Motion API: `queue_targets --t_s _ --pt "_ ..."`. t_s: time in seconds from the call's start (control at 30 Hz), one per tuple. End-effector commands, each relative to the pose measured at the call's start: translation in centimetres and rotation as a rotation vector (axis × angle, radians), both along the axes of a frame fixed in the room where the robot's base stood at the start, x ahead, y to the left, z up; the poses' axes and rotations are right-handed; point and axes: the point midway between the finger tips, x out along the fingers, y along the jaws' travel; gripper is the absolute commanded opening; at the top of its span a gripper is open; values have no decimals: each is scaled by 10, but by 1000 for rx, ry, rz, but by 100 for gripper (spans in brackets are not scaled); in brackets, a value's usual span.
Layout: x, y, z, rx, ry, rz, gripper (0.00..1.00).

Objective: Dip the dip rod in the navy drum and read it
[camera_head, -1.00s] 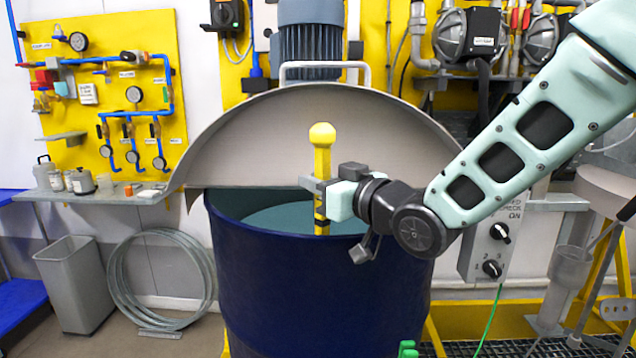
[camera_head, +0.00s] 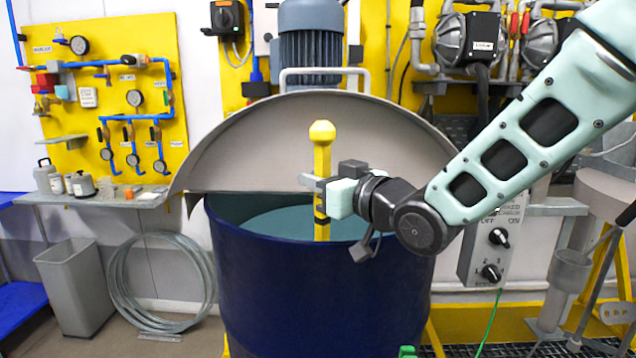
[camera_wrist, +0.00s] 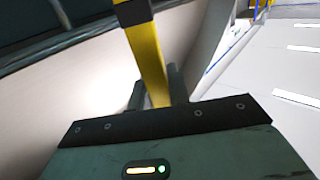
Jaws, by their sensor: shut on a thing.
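The yellow dip rod (camera_head: 322,160) stands upright with its round knob on top. My gripper (camera_head: 321,192) is shut on the rod below the knob, and the wrist view shows the rod (camera_wrist: 148,62) between the fingers. The rod is over the open front of the navy drum (camera_head: 315,285), and its lower part passes behind the near rim. The teal liquid (camera_head: 280,222) shows inside the drum. The rod's lower end is hidden, so I cannot tell how deep it reaches.
The raised grey half lid (camera_head: 250,150) stands behind the rod, with a handle and a blue motor (camera_head: 310,45) beyond. A control box (camera_head: 487,245) is right of the drum. A grey bin (camera_head: 75,285) and a hose coil (camera_head: 160,285) stand on the left floor.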

Motion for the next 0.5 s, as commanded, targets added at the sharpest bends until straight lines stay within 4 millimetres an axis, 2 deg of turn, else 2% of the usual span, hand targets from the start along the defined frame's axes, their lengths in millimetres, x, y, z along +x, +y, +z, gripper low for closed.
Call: queue_targets --t_s 0.1,0.4,0.5 --pt "0 0 6 1 -1 0 0" --pt "0 0 7 1 -1 0 0" --pt "0 0 18 2 -4 0 0"
